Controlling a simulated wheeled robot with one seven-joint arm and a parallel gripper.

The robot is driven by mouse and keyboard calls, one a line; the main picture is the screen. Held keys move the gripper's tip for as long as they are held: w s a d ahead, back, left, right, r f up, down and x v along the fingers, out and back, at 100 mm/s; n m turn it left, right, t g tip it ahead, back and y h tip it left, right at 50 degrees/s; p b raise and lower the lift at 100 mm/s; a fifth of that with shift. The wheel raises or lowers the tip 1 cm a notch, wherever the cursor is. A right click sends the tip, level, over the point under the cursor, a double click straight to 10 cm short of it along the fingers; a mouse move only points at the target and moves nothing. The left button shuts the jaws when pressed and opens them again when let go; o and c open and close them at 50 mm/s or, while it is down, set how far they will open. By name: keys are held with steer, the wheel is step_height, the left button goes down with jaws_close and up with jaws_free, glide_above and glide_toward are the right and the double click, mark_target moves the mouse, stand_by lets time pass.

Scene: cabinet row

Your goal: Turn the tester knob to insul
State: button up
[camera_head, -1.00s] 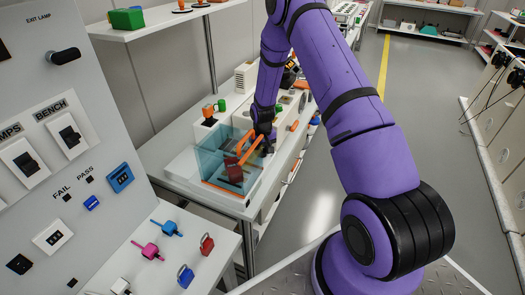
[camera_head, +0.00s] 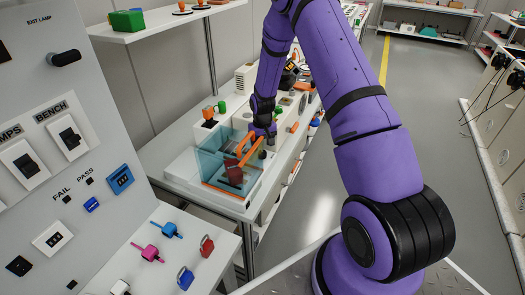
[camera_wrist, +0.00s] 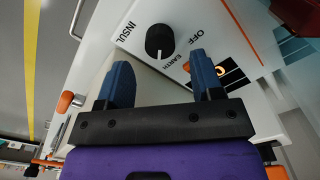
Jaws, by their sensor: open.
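The tester knob (camera_wrist: 159,41) is a round black knob with a light mark on a white panel, near the top middle of the wrist view. The word INSUL (camera_wrist: 127,33) is printed to its left, with OFF and EARTH to its right. My gripper (camera_wrist: 158,72) is open, its two blue fingers apart and pointing toward the panel, with the knob beyond and between their tips. Nothing is between the fingers. In the head view my gripper (camera_head: 264,131) is small and over the bench, beside the clear blue, orange-edged guard box (camera_head: 215,165).
A lit dark display (camera_wrist: 222,73) sits right of the knob in the wrist view. The white bench (camera_head: 190,182) carries other devices behind my gripper. A switch panel (camera_head: 60,130) stands at the left, with padlocks on a shelf below. The aisle at the right is clear.

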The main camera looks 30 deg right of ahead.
step_height(320, 180, up, 6)
steer(key=shift+r, duration=0.25)
step_height(320, 180, down, 11)
steer(key=n, duration=0.6)
steer(key=shift+r, duration=0.15)
stand_by(0.5)
steer(key=c, duration=0.9)
